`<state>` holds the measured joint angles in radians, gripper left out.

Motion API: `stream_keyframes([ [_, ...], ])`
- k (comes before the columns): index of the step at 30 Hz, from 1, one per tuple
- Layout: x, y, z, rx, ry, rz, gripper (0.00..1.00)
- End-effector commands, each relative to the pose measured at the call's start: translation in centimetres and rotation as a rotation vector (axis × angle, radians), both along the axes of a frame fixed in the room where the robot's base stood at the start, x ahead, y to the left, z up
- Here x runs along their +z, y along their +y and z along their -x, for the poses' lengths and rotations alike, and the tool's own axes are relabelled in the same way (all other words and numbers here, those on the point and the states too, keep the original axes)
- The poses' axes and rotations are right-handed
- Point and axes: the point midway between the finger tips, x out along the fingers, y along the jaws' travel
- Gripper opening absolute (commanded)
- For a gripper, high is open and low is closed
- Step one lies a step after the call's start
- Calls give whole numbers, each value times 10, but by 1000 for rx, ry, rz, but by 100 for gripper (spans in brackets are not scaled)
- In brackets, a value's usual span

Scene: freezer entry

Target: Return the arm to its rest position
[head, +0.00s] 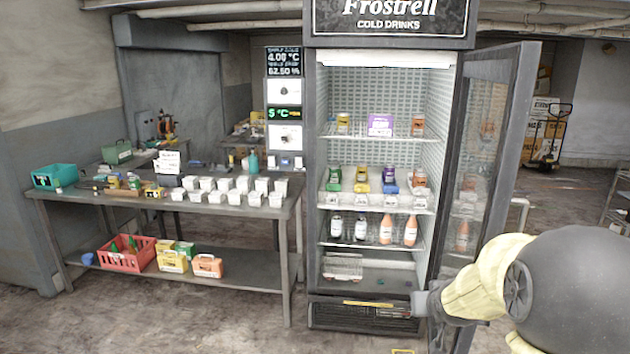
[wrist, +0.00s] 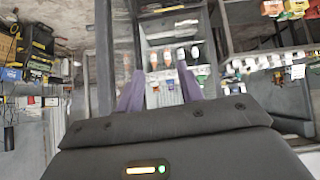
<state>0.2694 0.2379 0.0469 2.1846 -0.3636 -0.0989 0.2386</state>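My arm (head: 478,290), in a pale yellow sleeve, reaches in from the right of the head view, low in front of the drinks fridge (head: 362,314). Its grey end, my gripper (head: 420,303), is near the lower right of the fridge, by the open door's bottom; its fingers are hard to make out there. In the wrist view, which is upside down, my gripper's two purple fingers (wrist: 160,82) stand apart with nothing held between them. The fridge shelves and bottles show beyond the gap.
The glass fridge door (head: 490,140) stands open to the right, close to my arm. A metal table (head: 240,213) with several white tubs stands left of the fridge. A red crate (head: 127,260) is on its lower shelf. The floor in front is mostly clear.

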Motion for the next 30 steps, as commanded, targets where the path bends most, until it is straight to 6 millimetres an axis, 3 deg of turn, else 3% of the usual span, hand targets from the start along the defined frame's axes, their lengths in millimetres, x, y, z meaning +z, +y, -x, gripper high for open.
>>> stream_keyframes([
  [1, -10, 19, 25, 8, 73, -7, 37],
  [6, -43, 66, 113, 39, 320, -38, 37],
  [9, -57, 88, 162, 64, 448, -59, 37],
  [12, -65, 101, 196, 86, 534, -76, 37],
  [16, -69, 107, 213, 96, 579, -85, 37],
  [30, -69, 106, 212, 94, 577, -86, 37],
])
